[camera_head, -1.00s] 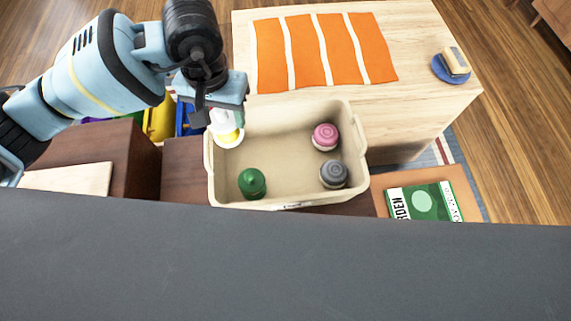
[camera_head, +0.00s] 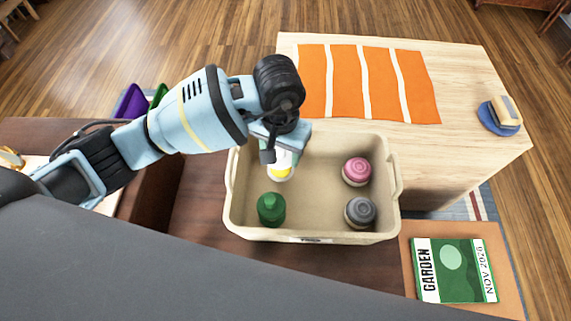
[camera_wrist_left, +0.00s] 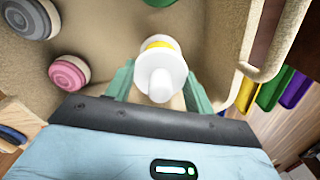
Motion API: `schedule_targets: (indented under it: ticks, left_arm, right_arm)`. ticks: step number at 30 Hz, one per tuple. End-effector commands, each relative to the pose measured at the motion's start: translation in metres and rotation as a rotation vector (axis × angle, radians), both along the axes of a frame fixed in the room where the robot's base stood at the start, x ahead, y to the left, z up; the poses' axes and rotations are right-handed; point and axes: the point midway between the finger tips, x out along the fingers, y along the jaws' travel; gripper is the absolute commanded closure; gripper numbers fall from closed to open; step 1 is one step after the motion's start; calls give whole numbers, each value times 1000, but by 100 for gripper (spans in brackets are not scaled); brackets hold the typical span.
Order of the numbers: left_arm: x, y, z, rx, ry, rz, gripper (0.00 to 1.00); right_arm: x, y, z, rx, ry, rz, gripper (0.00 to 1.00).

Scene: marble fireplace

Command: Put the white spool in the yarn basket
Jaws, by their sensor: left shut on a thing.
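The white spool (camera_head: 281,171), with a yellow band, is in my left gripper (camera_head: 283,152). The gripper is over the left part of the beige yarn basket (camera_head: 315,240). In the left wrist view the spool (camera_wrist_left: 161,73) sits between the two green fingers of my left gripper (camera_wrist_left: 159,88), with the basket's floor behind it. I cannot tell whether the spool touches the floor. A green spool (camera_head: 271,209), a pink spool (camera_head: 357,171) and a grey spool (camera_head: 360,212) stand in the basket. My right gripper is not in view.
A light wooden table (camera_head: 455,150) with an orange striped cloth (camera_head: 368,83) and a brush on a blue base (camera_head: 500,117) is behind the basket. A green garden magazine (camera_head: 455,270) lies to the right. Purple and green bins (camera_head: 135,101) are at the left.

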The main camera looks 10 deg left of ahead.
Motion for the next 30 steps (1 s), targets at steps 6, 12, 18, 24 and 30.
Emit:
schedule_targets:
  ticks: [6,12,18,24,30]
  left_arm:
    - [1,0,-8,-1,-2,-1,71]
    - [0,0,-22,-1,1,1,71]
    - [0,-1,-45,-1,0,0,71]
    - [0,0,-45,-1,-3,-1,71]
    - [0,0,-49,0,-2,-1,46]
  right_arm:
    - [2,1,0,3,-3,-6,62]
    - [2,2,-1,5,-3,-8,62]
    - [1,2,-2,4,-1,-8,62]
    - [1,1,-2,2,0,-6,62]
    - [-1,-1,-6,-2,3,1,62]
